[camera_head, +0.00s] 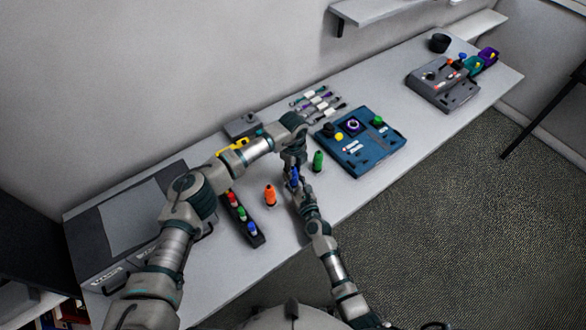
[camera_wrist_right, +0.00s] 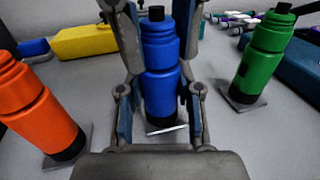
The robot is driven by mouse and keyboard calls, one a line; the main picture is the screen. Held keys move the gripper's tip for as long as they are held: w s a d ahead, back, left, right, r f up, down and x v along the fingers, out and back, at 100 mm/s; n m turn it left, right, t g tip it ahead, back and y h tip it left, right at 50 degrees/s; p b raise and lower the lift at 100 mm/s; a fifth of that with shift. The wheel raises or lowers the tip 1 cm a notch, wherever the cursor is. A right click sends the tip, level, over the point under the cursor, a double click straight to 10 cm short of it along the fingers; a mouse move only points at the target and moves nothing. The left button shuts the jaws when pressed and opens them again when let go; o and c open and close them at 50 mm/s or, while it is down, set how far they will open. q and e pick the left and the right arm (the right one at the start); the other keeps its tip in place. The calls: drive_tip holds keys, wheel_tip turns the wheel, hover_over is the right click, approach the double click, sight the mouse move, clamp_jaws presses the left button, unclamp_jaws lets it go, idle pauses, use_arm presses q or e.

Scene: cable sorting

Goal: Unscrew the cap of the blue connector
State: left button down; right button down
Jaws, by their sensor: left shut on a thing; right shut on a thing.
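The blue connector (camera_head: 294,178) stands upright near the middle of the table, partly hidden by both grippers. In the right wrist view the blue connector (camera_wrist_right: 161,75) is between the fingers of my right gripper (camera_wrist_right: 160,45), with a black tip at its top. My right gripper (camera_head: 298,188) is shut on its body from the near side. My left gripper (camera_head: 293,166) comes down from above and is shut at the top of the connector. The exact contact at the cap is too small to tell.
An orange connector (camera_head: 270,195) stands left and a green connector (camera_head: 318,161) right of the blue one. A dark holder (camera_head: 244,226) with red, green and blue caps lies further left. A blue board (camera_head: 365,145) lies to the right; a grey case (camera_head: 443,88) sits beyond it.

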sight(293, 167)
use_arm(q)
drive_tip(key=shift+w+a+r+n, duration=0.1)
drive_tip(key=shift+w+n, duration=0.15)
drive_tip(key=shift+n, duration=0.15)
use_arm(e)
drive_tip(key=shift+s+a, duration=0.1)
drive_tip(key=shift+a, duration=0.1)
use_arm(q)
drive_tip(key=shift+s, duration=0.15)
use_arm(e)
drive_tip(key=shift+d+f, duration=0.1)
use_arm(q)
drive_tip(key=shift+s+r, duration=0.1)
drive_tip(key=shift+r, duration=0.1)
drive_tip(key=shift+r, duration=0.9)
drive_tip(key=shift+r, duration=0.1)
drive_tip(key=shift+r, duration=1.95)
use_arm(e)
drive_tip(key=c, duration=0.7)
unclamp_jaws()
drive_tip(key=shift+d, duration=0.1)
